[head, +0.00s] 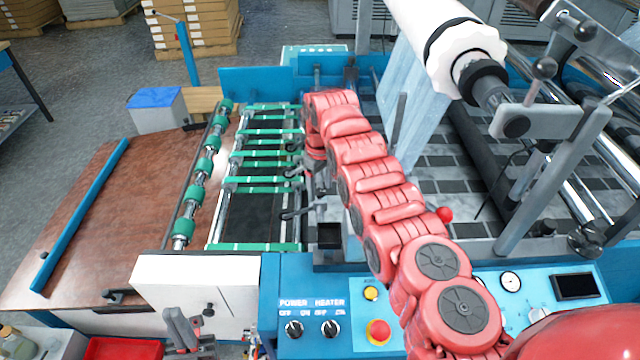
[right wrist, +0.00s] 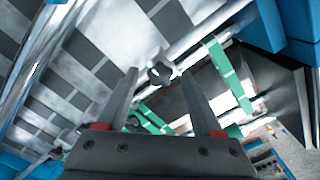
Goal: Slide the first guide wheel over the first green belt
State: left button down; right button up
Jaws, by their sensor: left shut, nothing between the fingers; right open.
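Several green belts (head: 262,131) run across the feed section left of my red right arm. Green rollers (head: 205,165) sit on a shaft at their left. Small dark wheel-like parts (head: 292,172) are at the belts' right ends; I cannot tell which is the first guide wheel. In the right wrist view, my right gripper (right wrist: 159,76) is open, with a dark knobbed part (right wrist: 160,74) showing between its fingertips; contact is unclear. Green belts (right wrist: 228,75) lie to its right. My left gripper (head: 187,328) is shut and empty at the bottom left.
A blue control panel (head: 330,310) with knobs and a red button is at the front. A white film roll (head: 450,45) hangs upper right, with upright metal posts near it. A brown table (head: 80,220) at left is mostly clear. A red bin (head: 122,348) is at the bottom left.

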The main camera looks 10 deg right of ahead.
jog(key=shift+f, duration=0.1)
grip_shut()
dwell(0.3)
dwell(1.1)
